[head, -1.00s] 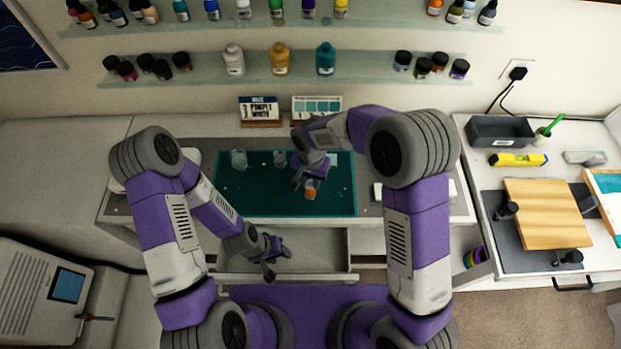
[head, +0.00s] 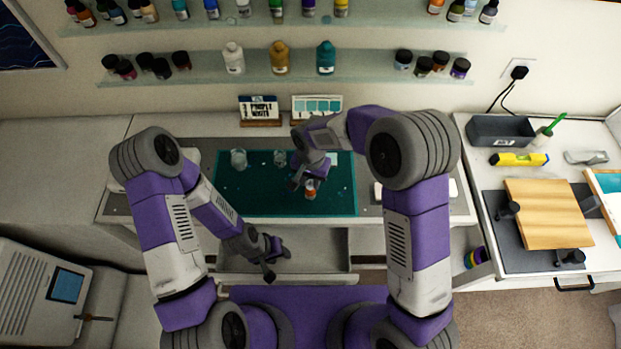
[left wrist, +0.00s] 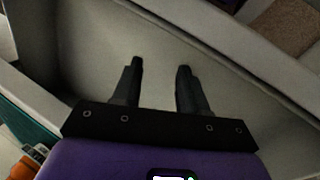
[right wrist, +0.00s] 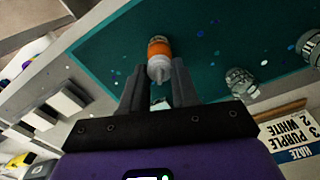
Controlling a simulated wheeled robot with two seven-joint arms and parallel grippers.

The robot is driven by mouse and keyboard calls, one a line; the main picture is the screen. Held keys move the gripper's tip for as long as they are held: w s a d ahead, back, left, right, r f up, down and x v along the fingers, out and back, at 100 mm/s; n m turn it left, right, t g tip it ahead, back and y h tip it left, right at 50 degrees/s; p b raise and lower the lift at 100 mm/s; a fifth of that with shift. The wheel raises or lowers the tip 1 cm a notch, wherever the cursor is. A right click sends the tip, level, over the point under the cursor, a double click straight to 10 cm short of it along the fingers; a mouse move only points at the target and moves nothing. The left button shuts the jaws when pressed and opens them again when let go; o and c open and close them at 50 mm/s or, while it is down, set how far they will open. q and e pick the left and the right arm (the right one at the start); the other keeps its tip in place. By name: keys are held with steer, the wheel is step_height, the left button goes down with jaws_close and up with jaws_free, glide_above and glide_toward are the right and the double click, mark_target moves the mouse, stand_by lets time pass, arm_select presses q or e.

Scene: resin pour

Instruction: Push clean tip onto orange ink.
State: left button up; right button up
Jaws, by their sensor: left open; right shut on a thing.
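The orange ink bottle (head: 310,190) is over the near part of the teal mat (head: 285,203). In the right wrist view the orange-labelled bottle (right wrist: 159,47) is between my right fingers, its pale nozzle pointing back toward my wrist. My right gripper (right wrist: 159,75) looks shut on it near the shoulder. I cannot tell whether it touches the mat, or whether the nozzle carries a separate clean tip. I see no loose clean tip. My left gripper (left wrist: 160,65) is open and empty above the pale open drawer (left wrist: 230,62); it also shows in the head view (head: 279,264).
Two clear cups (head: 238,159) (head: 280,158) stand at the mat's back. Two cards (head: 259,108) (head: 317,107) stand behind it. Bottles line the wall shelves (head: 200,67). A wooden board (head: 545,213) lies on the right bench. The mat's front left is clear.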

arm_select(q)
steer(key=shift+f, duration=0.15)
stand_by(0.4)
arm_select(e)
steer(key=o, duration=1.1)
steer(key=shift+c, duration=0.2)
steer(key=shift+o, duration=0.5)
steer(key=o, duration=0.4)
steer(key=shift+r, duration=0.1)
steer(key=shift+r+p, duration=2.15)
steer(key=shift+r, duration=1.3)
arm_select(q)
step_height(320, 180, up, 4)
steer(key=shift+r, duration=0.25)
